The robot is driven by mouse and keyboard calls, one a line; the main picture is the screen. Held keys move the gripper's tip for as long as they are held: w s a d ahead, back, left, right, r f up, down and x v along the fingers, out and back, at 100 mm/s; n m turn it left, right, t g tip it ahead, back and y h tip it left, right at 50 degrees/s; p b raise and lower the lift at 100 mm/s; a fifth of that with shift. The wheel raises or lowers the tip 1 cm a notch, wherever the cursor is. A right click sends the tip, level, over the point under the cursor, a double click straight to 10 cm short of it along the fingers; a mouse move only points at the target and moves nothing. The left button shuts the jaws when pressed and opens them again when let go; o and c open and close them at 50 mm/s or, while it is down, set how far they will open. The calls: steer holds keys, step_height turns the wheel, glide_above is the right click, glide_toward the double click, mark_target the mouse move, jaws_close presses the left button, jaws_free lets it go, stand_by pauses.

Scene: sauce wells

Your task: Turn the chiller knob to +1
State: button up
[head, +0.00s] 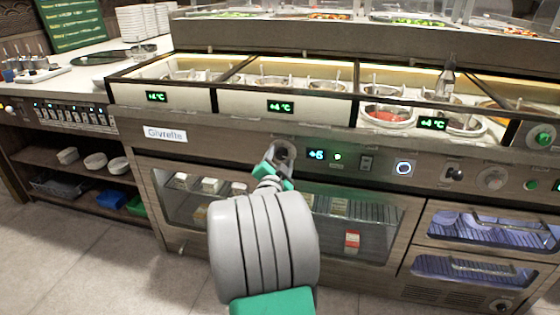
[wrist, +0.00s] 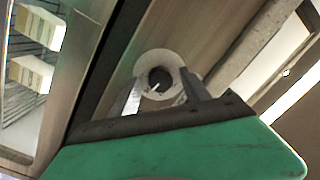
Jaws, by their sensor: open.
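The chiller knob (wrist: 160,79) is a dark round knob with a white pointer line, set on a pale round plate in the wrist view. In the head view its plate (head: 285,151) shows on the chiller's front panel, partly hidden by my gripper. The display (head: 317,155) just right of it reads what looks like +5 in blue. My gripper (wrist: 160,95) is open, with one finger on each side of the knob. Whether the fingers touch it I cannot tell. In the head view my gripper (head: 275,160) is at the knob, above my grey wrist.
A green light (head: 338,156), a rocker switch (head: 366,162) and a blue-ringed button (head: 404,168) sit right of the display. Another black knob (head: 454,174) is farther right. Glass doors (head: 375,213) lie below the panel. Wells with green displays (head: 280,107) are above.

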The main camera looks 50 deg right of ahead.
jaws_close()
stand_by(0.6)
